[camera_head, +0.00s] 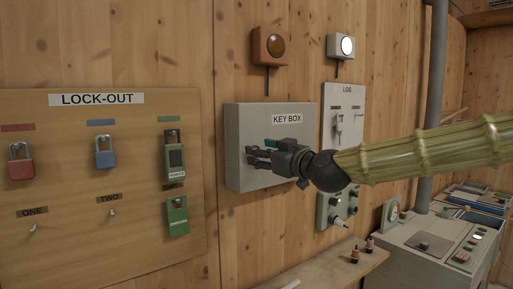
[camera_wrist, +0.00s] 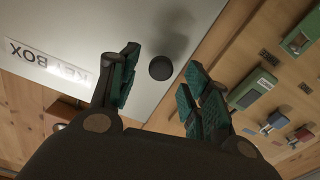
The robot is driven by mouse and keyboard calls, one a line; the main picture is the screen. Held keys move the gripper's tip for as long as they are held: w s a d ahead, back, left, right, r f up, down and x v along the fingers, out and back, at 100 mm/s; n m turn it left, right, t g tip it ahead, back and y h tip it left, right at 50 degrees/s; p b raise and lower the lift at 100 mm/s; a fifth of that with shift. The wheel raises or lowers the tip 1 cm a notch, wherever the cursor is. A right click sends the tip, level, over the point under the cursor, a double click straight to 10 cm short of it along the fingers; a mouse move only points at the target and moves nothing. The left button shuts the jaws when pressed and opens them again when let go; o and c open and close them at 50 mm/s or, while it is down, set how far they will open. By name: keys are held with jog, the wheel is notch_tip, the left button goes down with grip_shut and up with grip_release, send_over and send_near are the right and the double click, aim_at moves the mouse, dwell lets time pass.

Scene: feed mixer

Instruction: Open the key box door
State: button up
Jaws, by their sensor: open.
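The key box (camera_head: 243,120) is a pale grey wall box with a "KEY BOX" label on its front. Its door looks shut in the head view. My gripper (camera_head: 250,156) is in front of the left part of the door, fingers pointing at it. In the wrist view the open gripper (camera_wrist: 162,57) has a dark round knob (camera_wrist: 161,68) showing between its fingers, on the pale door (camera_wrist: 60,20). The fingers look apart from the knob; the exact distance to the door cannot be told. In the head view the knob is hidden behind my gripper.
A lock-out board (camera_head: 80,220) with padlocks and green tags hangs left of the box. A log panel (camera_head: 345,102) and a control box (camera_head: 326,213) are at its right. A wooden shelf (camera_head: 325,272) is below. Two round lamps (camera_head: 270,46) are above.

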jog(key=shift+p+x, duration=0.5)
jog(key=shift+x, duration=1.05)
jog(key=shift+c, duration=0.5)
grip_shut()
